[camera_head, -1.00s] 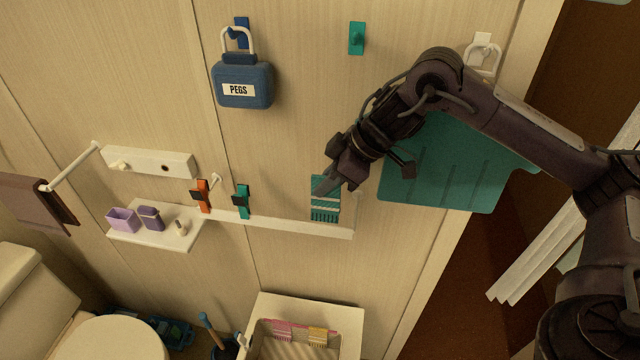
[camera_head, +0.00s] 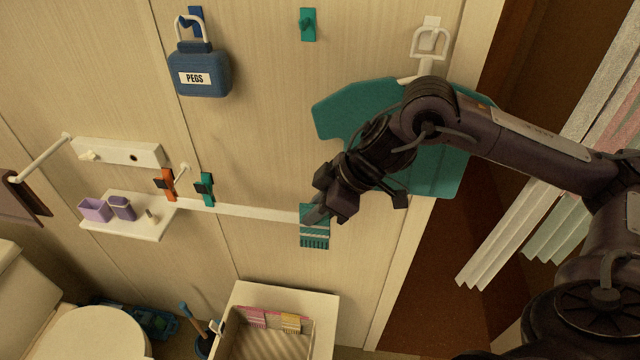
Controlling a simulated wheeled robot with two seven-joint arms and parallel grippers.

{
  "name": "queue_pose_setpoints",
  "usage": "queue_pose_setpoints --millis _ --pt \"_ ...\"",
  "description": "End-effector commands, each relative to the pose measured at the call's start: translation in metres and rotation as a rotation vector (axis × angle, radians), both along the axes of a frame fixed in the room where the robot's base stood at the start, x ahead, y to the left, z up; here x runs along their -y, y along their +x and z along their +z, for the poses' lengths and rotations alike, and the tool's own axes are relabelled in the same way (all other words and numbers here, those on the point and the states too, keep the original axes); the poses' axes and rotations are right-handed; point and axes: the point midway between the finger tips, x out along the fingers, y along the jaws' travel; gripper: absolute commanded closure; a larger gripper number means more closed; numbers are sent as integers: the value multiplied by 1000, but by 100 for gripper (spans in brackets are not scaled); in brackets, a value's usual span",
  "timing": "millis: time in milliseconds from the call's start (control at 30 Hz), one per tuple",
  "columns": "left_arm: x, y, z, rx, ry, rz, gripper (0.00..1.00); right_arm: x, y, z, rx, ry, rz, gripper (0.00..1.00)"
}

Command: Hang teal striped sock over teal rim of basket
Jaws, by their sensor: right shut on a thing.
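The teal striped sock (camera_head: 314,232) hangs from my right gripper (camera_head: 314,213), which is shut on its upper part. White stripes and a fringed-looking lower edge show. The sock is in front of the wall, above and to the right of the basket (camera_head: 235,308) in the picture, and apart from it. The basket is a pale open box at the bottom centre with a ribbed inside. A pink piece (camera_head: 257,317) and a yellow piece (camera_head: 290,322) hang at its far rim. I cannot make out a teal rim. My left gripper is not in view.
A white rail (camera_head: 245,210) with an orange clip (camera_head: 166,184) and a teal clip (camera_head: 206,188) runs along the wall. A teal board (camera_head: 345,110) hangs behind my right arm. A small shelf (camera_head: 155,228) and a blue-handled brush (camera_head: 192,318) are left. A blue PEGS bag (camera_head: 200,75) hangs above.

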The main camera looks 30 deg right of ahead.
Motion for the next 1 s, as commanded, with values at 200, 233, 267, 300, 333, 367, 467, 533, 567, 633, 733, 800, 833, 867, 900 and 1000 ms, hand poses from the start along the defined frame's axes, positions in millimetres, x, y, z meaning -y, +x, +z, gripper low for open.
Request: queue_pose_setpoints --millis 200,233,267,300,333,367,467,533,567,633,733,800,833,867,900,1000 --pt "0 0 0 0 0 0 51 -17 -22 -15 -2 0 11 99" --pt "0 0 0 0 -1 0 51 -18 -21 -15 -1 1 12 99" --pt "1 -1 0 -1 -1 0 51 -18 -21 -15 -2 0 13 99" --pt "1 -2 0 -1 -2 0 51 -19 -22 -15 -2 0 15 99" --pt "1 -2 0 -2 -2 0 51 -19 -21 -15 -2 1 15 99" --pt "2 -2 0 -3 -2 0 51 -19 -22 -15 -3 1 14 99" --pt "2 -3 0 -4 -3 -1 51 -17 -22 -15 -4 3 9 99" --pt "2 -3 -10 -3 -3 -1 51 -15 -22 -26 -4 3 7 99" --pt "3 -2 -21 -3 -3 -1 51 -15 -21 -36 -2 0 8 99" --pt "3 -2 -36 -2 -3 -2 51 -15 -21 -50 -1 -1 7 99" --pt "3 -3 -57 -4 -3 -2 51 -15 -21 -71 0 0 7 99" --pt "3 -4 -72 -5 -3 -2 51 -15 -21 -86 0 0 7 99" --pt "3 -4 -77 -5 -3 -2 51 -15 -21 -91 1 -1 7 99" --pt "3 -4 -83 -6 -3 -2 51 -15 -21 -96 1 -1 7 99" --pt "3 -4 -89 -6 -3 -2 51 -14 -21 -102 1 -1 7 99" --pt "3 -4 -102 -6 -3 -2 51 -14 -21 -115 1 -1 7 99"
